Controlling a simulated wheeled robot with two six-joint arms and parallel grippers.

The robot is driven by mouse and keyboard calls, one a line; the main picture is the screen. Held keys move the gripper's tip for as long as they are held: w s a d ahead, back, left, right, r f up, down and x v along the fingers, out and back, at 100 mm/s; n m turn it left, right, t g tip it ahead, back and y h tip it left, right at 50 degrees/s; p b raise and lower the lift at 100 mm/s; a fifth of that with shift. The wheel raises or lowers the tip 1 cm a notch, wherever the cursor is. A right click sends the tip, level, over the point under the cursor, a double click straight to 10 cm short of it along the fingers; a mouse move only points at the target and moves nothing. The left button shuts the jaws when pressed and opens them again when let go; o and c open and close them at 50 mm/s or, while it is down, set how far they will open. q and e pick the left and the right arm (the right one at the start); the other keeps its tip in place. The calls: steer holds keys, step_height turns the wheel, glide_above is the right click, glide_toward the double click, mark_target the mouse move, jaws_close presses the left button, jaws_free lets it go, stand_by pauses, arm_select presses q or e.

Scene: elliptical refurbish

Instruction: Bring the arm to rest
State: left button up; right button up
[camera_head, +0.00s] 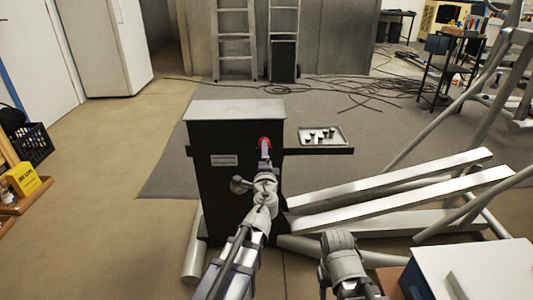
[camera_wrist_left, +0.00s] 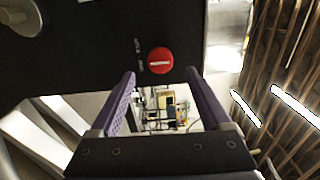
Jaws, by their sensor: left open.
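My left arm reaches up from the bottom of the head view to the dark machine cabinet (camera_head: 222,190) with a pale top. My left gripper (camera_head: 264,153) is at the cabinet's front face, close to a red round knob (camera_head: 265,141). In the left wrist view the gripper (camera_wrist_left: 161,77) is open, with nothing between its purple fingers. The red knob (camera_wrist_left: 160,60), with a pale bar across it, shows just beyond the fingertips; I cannot tell whether they touch it.
A shelf on the cabinet's right holds a metal tray (camera_head: 337,139) of small parts. A grey round handle (camera_head: 240,185) sticks out left of my gripper. Pale metal beams (camera_head: 400,185) extend right. A white-topped box (camera_head: 475,268) stands at bottom right.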

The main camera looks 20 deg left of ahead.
arm_select(q)
steer(key=s+d+f+n+g+p, duration=0.2)
steer(key=s+f+n+g, duration=0.3)
steer(key=s+f, duration=0.15)
steer(key=s+d+f+n+g+p, duration=0.2)
steer(key=s+f+n+g+p, duration=0.1)
steer(key=s+f+n+g, duration=0.3)
steer(key=s+d+f+g+h+p, duration=0.1)
steer(key=s+d+g+h, duration=0.15)
steer(key=s+d, duration=0.45)
steer(key=s+d+f+g+h+p, duration=0.1)
steer(key=s+d+g, duration=0.3)
steer(key=s, duration=0.6)
step_height(320, 180, up, 37)
steer(key=p, duration=3.7)
steer(key=shift+a+r, duration=0.15)
steer(key=shift+w, duration=0.1)
steer(key=shift+c, duration=0.3)
